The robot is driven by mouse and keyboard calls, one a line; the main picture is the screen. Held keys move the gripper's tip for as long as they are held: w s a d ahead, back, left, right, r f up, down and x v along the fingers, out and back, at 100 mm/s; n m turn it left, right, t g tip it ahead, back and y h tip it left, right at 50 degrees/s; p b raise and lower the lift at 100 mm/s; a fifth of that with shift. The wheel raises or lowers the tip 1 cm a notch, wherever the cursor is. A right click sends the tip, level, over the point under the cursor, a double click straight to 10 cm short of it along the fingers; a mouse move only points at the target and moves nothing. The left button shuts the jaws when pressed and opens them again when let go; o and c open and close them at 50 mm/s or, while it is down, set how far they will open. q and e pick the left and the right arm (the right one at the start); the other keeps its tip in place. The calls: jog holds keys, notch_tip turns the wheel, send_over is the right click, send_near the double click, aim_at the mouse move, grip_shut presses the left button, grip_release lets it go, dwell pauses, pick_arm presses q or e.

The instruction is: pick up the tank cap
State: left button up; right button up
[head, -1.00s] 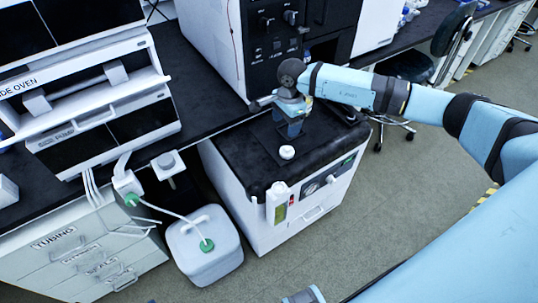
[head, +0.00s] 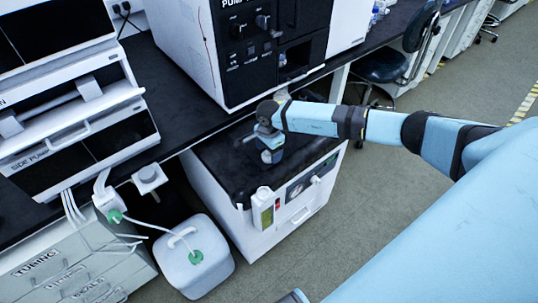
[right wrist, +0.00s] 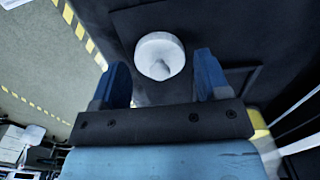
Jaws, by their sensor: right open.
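The tank cap (right wrist: 160,57), a small white round piece with a raised middle, rests on the black surface in the right wrist view. My right gripper (right wrist: 158,78) is open, with its two blue fingers spread on either side of the line to the cap. The cap appears just beyond the fingertips, and I cannot tell whether they touch it. In the head view my right gripper (head: 270,155) points down over the black cabinet top and mostly hides the cap. My left gripper is not in view.
The white cabinet (head: 296,213) with the black top stands beside a white jug (head: 197,270) with a green fitting and hose. A dark bench (head: 190,110) carries instruments behind it. A chair (head: 385,65) stands behind my right arm.

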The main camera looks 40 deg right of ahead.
jog(key=shift+f, duration=0.55)
jog(key=c, duration=0.7)
jog(key=shift+r, duration=0.15)
